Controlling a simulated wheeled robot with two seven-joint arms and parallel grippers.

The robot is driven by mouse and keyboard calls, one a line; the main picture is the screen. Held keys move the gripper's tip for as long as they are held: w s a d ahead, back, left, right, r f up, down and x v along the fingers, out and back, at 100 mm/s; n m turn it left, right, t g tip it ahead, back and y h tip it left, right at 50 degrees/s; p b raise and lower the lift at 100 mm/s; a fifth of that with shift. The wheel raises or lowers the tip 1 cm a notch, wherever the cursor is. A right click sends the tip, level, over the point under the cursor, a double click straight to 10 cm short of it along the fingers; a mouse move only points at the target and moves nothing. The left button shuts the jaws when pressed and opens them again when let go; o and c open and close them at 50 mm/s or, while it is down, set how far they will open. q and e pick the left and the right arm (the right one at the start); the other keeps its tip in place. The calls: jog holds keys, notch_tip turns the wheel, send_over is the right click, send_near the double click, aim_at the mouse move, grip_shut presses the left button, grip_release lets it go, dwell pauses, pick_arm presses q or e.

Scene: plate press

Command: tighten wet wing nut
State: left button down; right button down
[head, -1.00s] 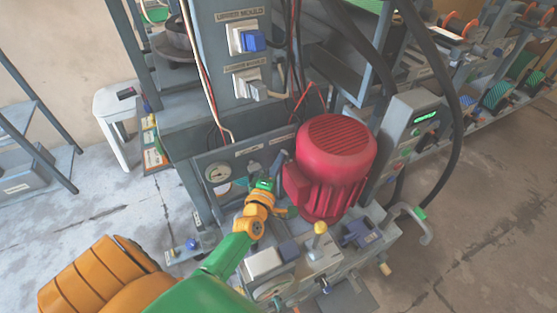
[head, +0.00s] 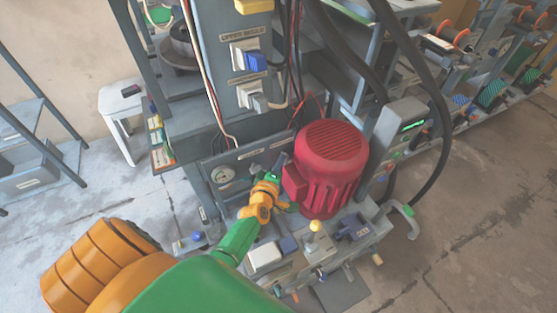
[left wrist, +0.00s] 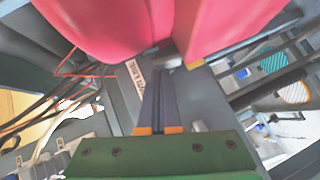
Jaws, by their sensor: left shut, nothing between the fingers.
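I cannot make out a wing nut for certain in either view. My left gripper (head: 279,164) is shut and empty, reaching to the grey panel (head: 228,158) just left of the red motor (head: 330,165). In the left wrist view, its two dark fingers (left wrist: 161,82) lie together and point past a white label (left wrist: 138,84) toward a small grey part (left wrist: 168,62) under the red motor (left wrist: 110,22). I cannot tell whether the tips touch it. A small grey fitting (head: 255,169) shows on the panel beside the gripper. My right gripper is out of view.
A round gauge (head: 222,174) sits left on the panel. A control box (head: 402,125) and black hoses are at the right. Open floor lies at the left and right.

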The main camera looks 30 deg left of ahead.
pick_arm(q)
jog(key=m+g+p, duration=0.1)
jog(key=p, duration=0.1)
jog(key=r+m+g+p, duration=0.1)
jog(key=p, duration=0.2)
jog(key=w+g+p, duration=0.1)
jog(key=g+p, duration=0.1)
jog(key=p, duration=0.1)
jog(key=shift+w+d+r+m+y, duration=0.1)
jog(key=shift+d+r+m+y, duration=0.05)
jog(key=shift+d+m+y, duration=0.25)
dwell(0.5)
jog(key=shift+w+g+p, duration=0.15)
jog(key=shift+g+p, duration=0.2)
jog(key=shift+g, duration=0.05)
jog(key=shift+w+d, duration=0.15)
jog(key=shift+w, duration=0.05)
jog(key=shift+w+d, duration=0.25)
jog(key=shift+w, duration=0.15)
dwell(1.4)
jog(key=shift+r, duration=0.1)
